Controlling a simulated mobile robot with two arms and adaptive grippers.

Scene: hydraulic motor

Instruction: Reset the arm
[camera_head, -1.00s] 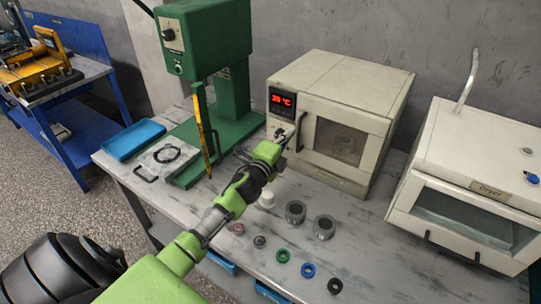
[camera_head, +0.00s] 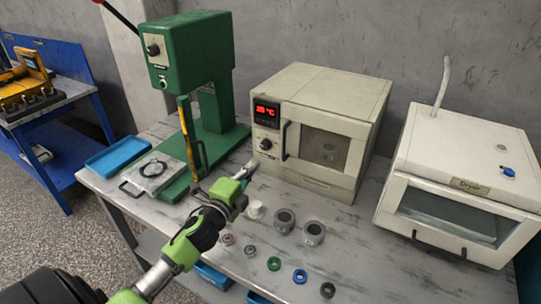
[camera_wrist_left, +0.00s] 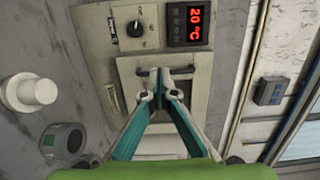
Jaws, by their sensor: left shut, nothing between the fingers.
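My left arm comes in from the lower left, and its green-shelled left gripper (camera_head: 248,170) is above the bench, in front of the beige oven (camera_head: 350,107). The gripper is shut and empty, apart from the oven. In the left wrist view the fingers (camera_wrist_left: 163,76) converge in front of the oven front, with the dark door handle behind them. The oven door (camera_head: 323,150) is closed, and a round part shows dimly through its window. The red display (camera_head: 267,111) reads 20 °C. My right gripper is not in view.
A green press (camera_head: 190,60) and a blue tray (camera_head: 118,155) stand left. A white dryer (camera_head: 470,150) stands right.

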